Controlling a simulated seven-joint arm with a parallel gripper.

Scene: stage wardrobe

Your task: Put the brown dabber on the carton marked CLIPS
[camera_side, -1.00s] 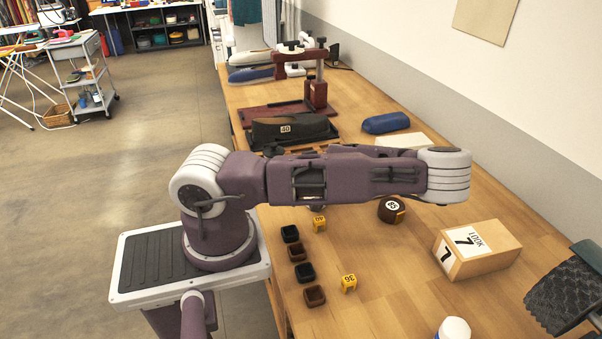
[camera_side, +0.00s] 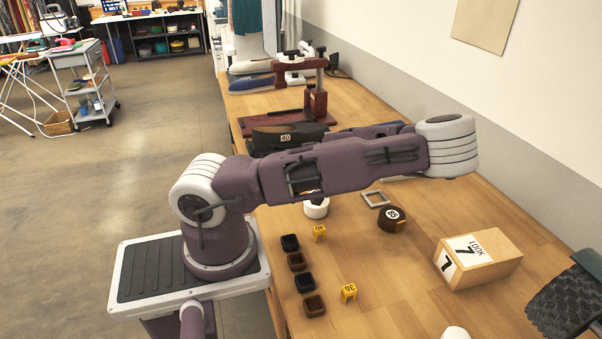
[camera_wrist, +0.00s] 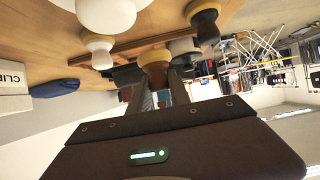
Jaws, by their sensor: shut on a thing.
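My gripper (camera_wrist: 160,88) is at the middle of the wrist view, its fingers closed on a dabber (camera_wrist: 155,58) with a tan, rounded end. The white carton (camera_wrist: 13,82), with "CLIP" readable, lies at the left edge of the wrist view, partly cut off. The held dabber is apart from it. In the side view my arm hides the gripper and the dabber.
Other dabbers stand nearby in the wrist view, including a white one (camera_wrist: 98,47) and a dark one (camera_wrist: 203,16).

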